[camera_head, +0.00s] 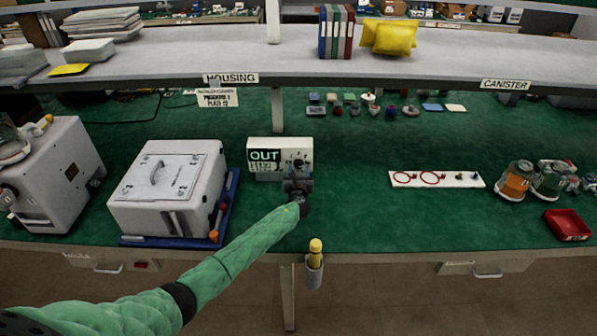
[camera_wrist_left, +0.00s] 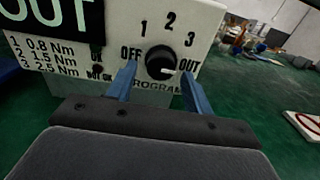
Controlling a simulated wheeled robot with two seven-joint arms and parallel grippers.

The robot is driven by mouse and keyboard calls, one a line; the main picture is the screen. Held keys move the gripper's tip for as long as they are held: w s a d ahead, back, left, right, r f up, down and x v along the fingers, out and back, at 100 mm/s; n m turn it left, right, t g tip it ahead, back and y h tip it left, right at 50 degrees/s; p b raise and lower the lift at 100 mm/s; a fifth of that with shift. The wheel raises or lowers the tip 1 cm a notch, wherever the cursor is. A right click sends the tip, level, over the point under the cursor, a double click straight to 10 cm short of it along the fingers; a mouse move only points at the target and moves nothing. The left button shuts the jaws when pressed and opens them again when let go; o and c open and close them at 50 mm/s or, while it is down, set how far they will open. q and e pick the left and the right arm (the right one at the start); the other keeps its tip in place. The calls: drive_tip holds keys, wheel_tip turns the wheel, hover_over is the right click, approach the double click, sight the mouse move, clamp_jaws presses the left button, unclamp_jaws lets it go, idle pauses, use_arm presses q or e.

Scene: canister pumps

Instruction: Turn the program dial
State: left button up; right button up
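The program dial (camera_wrist_left: 160,60) is a round black knob on the front of a white box (camera_head: 262,145). Around it, in the left wrist view, are the marks OFF, 1, 2, 3 and OUT. A pale pointer line on the knob points lower right, toward OUT. The box's dark display (camera_wrist_left: 45,12) reads OUT. My left gripper (camera_wrist_left: 159,74) is open, with one blue finger on each side of the dial and a gap to it on both sides. In the head view my left gripper (camera_head: 298,178) covers the box's lower right. My right gripper is not in view.
A white housing (camera_head: 170,185) on a blue tray stands left of the box. A white board with red rings (camera_head: 437,179), jars (camera_head: 515,180) and a red bin (camera_head: 567,225) are to the right. The green mat between box and board is clear. A shelf (camera_head: 400,65) runs above.

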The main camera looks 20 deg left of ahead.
use_arm(q)
drive_tip(key=shift+r, duration=0.1)
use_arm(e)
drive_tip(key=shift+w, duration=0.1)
use_arm(q)
drive_tip(key=shift+s, duration=0.1)
drive_tip(key=shift+s+d, duration=0.1)
drive_tip(key=shift+s, duration=0.2)
drive_tip(key=b+v, duration=0.2)
drive_tip(key=v, duration=0.5)
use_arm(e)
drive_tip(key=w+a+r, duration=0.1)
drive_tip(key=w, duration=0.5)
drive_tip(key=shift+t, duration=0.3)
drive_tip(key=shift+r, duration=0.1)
